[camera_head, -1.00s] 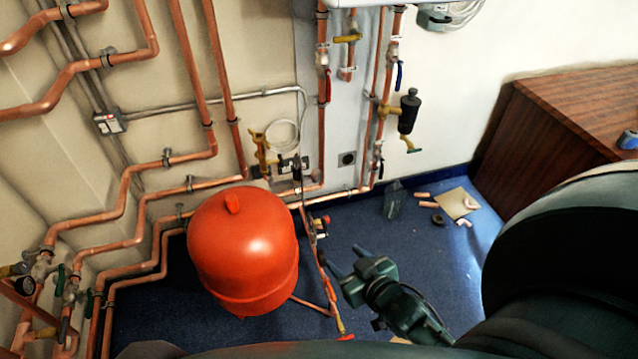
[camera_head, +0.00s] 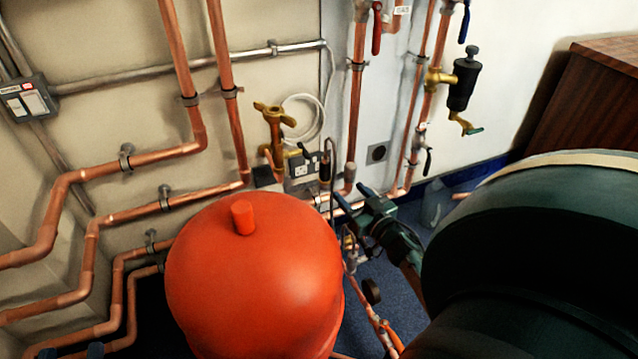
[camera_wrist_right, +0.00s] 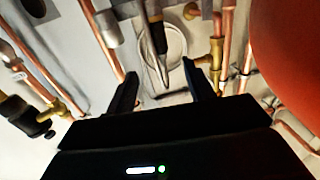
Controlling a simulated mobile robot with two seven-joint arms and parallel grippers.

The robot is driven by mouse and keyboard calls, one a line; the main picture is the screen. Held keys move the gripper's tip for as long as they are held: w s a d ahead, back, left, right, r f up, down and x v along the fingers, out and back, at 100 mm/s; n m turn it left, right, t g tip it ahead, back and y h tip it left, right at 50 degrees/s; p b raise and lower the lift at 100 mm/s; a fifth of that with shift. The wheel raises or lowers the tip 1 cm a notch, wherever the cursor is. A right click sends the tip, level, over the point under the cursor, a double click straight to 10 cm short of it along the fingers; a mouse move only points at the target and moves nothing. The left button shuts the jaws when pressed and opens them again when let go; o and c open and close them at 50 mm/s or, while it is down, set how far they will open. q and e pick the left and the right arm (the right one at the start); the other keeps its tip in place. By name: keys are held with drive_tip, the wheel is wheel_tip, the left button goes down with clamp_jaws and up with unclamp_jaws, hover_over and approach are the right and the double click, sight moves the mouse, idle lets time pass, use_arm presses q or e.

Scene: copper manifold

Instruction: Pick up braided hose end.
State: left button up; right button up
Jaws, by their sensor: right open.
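The braided hose end appears to be the dark, narrow piece (camera_head: 325,170) hanging from a thin curved hose, right of the sockets and behind the red tank. It also shows in the right wrist view as a dark sleeve with a tapered tip (camera_wrist_right: 158,42), top centre. My right gripper (camera_head: 353,195) is open and empty, just right of and below it in the head view. In the wrist view the hose end lies beyond and between the two fingers. What seem to be my left gripper's fingertips (camera_head: 70,352) stand apart at the bottom left edge, with nothing visible between them.
The red tank (camera_head: 250,275) stands close left of my right gripper. Copper pipes (camera_head: 356,105) run up the wall behind. A brass valve (camera_head: 274,125) and a coiled white cable (camera_head: 303,115) are left of the hose. A wooden cabinet (camera_head: 590,105) is at far right.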

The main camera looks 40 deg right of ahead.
sight(328, 169)
drive_tip(key=w+b, duration=0.1)
drive_tip(key=w, duration=0.1)
drive_tip(key=w+d+b, duration=0.1)
drive_tip(key=w, duration=0.4)
drive_tip(key=shift+w+d+f+b, duration=0.2)
drive_tip(key=shift+w+d+b, duration=0.05)
drive_tip(key=shift+b, duration=0.15)
drive_tip(key=w+b, duration=0.2)
drive_tip(key=w, duration=0.1)
drive_tip(key=w+d+b, duration=0.1)
drive_tip(key=w, duration=0.1)
drive_tip(key=shift+w, duration=0.2)
drive_tip(key=shift+w+r, duration=0.2)
use_arm(q)
drive_tip(key=r+m+t+h, duration=0.1)
drive_tip(key=r+h, duration=0.1)
drive_tip(key=w+r+m+t+h, duration=0.1)
drive_tip(key=r+m+h, duration=0.1)
drive_tip(key=shift+w+a+r+m, duration=0.1)
drive_tip(key=shift+r+m, duration=0.2)
drive_tip(key=shift+r, duration=0.1)
use_arm(e)
drive_tip(key=shift+c, duration=0.4)
drive_tip(key=c, duration=1)
